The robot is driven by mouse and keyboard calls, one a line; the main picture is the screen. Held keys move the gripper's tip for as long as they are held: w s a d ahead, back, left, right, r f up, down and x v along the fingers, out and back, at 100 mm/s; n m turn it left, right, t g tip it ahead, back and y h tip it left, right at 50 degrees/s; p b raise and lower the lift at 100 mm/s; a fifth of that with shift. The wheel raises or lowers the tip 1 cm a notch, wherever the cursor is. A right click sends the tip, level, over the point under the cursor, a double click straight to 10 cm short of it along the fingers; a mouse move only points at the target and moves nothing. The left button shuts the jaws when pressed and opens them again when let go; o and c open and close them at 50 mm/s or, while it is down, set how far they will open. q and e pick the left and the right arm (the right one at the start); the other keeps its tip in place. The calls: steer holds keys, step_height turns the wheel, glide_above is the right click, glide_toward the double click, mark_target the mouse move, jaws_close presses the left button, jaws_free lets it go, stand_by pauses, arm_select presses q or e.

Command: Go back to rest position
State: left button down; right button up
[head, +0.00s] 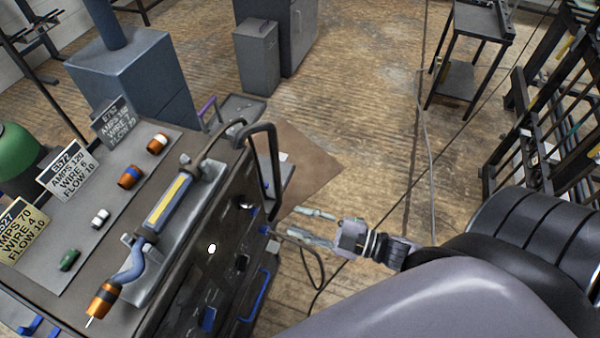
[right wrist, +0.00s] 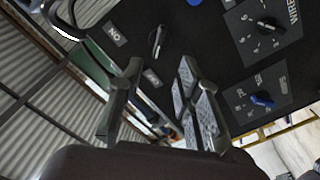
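My right gripper (head: 294,222) is beside the front face of the dark machine cabinet (head: 218,190), at the end of my arm coming in from the lower right. In the right wrist view its two fingers (right wrist: 160,70) stand apart with nothing between them. Beyond the fingertips is the dark control panel (right wrist: 205,50), with a small lever switch (right wrist: 157,42) near an ON label (right wrist: 115,34). I cannot tell whether a finger touches the panel. My left gripper is not in view.
A welding torch (head: 168,203) lies on the cabinet top beside coloured pieces and number cards (head: 68,168). A black handle (head: 275,165) rises at the cabinet's edge. A rack (head: 550,130) and small dark table (head: 470,60) stand right. Wooden floor (head: 355,120) between is mostly clear.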

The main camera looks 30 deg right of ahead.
steer(key=s+d+f+m+g+h, duration=0.2)
steer(key=d+f+m+h, duration=0.1)
steer(key=f, duration=0.7)
steer(key=s+d+f+m+g+h, duration=0.1)
steer(key=s+d+f+m+h, duration=0.2)
steer(key=f, duration=0.7)
steer(key=s+d+f+m+g+h, duration=0.2)
steer(key=f+m+h, duration=0.15)
steer(key=f, duration=0.55)
steer(key=s+a+f+m+g, duration=0.2)
steer(key=s+f+g, duration=0.2)
steer(key=s+f, duration=0.3)
steer(key=s+a+f+m+g+h, duration=0.1)
steer(key=s+f, duration=0.5)
steer(key=s, duration=0.8)
steer(key=a+m+g, duration=0.1)
steer(key=a+g, duration=0.1)
steer(key=g, duration=0.1)
steer(key=shift+a+f, duration=0.15)
steer(key=shift+f, duration=0.25)
steer(key=shift+s+h, duration=0.1)
steer(key=shift+h, duration=0.15)
steer(key=shift+o, duration=0.3)
